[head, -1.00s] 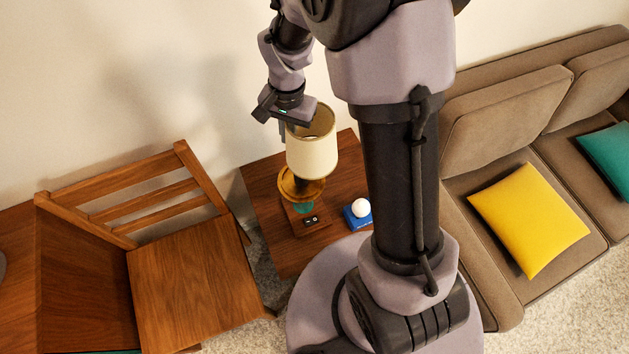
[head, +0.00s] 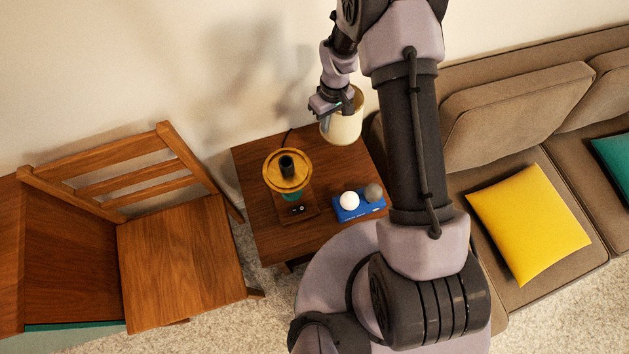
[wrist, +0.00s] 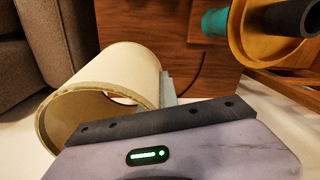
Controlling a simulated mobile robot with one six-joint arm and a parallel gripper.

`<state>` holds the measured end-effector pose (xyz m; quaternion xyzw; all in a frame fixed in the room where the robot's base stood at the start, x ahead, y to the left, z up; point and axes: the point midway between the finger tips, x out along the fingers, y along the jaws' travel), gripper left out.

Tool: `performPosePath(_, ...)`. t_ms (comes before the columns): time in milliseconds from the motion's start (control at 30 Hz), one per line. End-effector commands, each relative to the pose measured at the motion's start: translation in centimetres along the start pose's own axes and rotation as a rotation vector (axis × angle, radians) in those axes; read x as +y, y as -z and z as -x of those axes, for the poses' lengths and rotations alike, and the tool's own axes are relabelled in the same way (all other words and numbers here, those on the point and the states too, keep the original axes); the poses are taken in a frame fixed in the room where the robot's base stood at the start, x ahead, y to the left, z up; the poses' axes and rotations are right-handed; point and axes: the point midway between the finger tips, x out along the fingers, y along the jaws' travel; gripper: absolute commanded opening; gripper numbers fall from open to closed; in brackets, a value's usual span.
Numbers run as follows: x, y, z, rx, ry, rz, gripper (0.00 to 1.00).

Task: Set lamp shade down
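My gripper (head: 328,118) is shut on the wall of the cream lamp shade (head: 345,125), at the shade's left side in the head view. The shade shows in the wrist view (wrist: 118,78) with its open end facing lower left; one finger lies along its wall. In the head view it is over the back right of the wooden side table (head: 255,215); I cannot tell whether it touches the top. The lamp base (head: 286,180), with a yellow disc, dark socket and teal body, stands bare on the table, left of the shade.
A blue holder (head: 350,213) with a white ball (head: 349,200) and a grey-brown ball (head: 374,192) sits at the table's front right. A wooden chair (head: 180,245) stands left and a brown sofa (head: 470,195) right. The table's middle, between lamp base and shade, is clear.

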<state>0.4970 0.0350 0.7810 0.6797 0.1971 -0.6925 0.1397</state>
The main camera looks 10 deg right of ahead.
Motion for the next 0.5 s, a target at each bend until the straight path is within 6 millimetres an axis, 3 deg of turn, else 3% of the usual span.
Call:
performPosePath(33,0.1,0.1,-1.5,-0.002,0.001,0.012,0.0)
performPosePath(233,0.2,0.3,-4.5,-0.003,0.001,0.035,0.0)
performPosePath(500,0.7,0.3,-10.7,-0.003,0.001,0.032,0.0)
